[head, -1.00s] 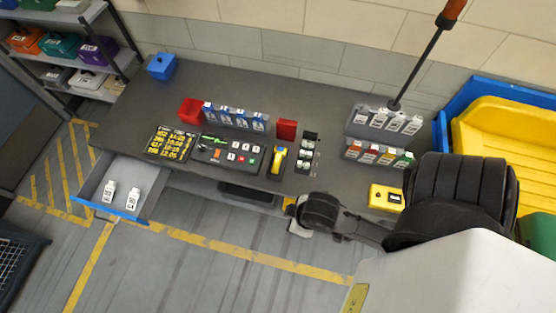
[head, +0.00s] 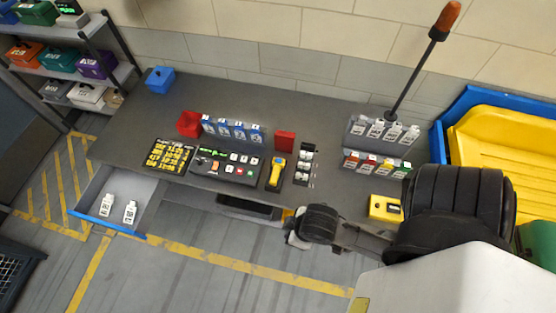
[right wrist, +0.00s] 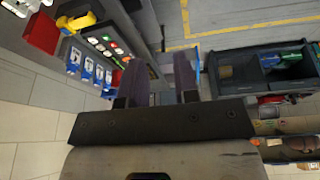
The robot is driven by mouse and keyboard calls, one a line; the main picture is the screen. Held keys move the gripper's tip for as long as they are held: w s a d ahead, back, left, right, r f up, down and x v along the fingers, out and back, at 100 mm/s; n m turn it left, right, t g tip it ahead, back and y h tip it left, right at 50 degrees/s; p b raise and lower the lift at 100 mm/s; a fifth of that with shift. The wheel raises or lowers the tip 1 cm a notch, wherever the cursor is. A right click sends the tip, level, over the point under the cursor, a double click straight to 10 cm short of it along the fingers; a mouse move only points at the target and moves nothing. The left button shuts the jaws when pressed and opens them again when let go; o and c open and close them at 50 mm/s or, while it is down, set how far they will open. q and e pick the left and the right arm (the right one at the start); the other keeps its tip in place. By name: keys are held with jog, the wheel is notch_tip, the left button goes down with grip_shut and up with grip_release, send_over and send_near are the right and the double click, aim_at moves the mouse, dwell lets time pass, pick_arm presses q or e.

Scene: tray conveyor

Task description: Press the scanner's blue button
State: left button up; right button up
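A yellow handheld scanner (head: 276,172) lies in a dark cradle at the front of the grey bench, right of the button panel (head: 226,165). It also shows at the top left of the right wrist view (right wrist: 76,21). I cannot make out a blue button on it. My right arm comes in from the right, its wrist just beyond the bench's front edge, below and right of the scanner. My right gripper (right wrist: 161,82) shows two fingers apart with nothing between them, away from the scanner. My left gripper is not in view.
A black and yellow display board (head: 169,156) lies left of the panel. Blue card holders (head: 233,130) and a red box (head: 284,141) stand behind. A yellow box (head: 385,207) sits near my right arm. An open drawer (head: 93,190) juts out at left.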

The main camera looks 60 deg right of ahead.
jog(key=shift+a, duration=0.1)
grip_shut()
dwell(1.2)
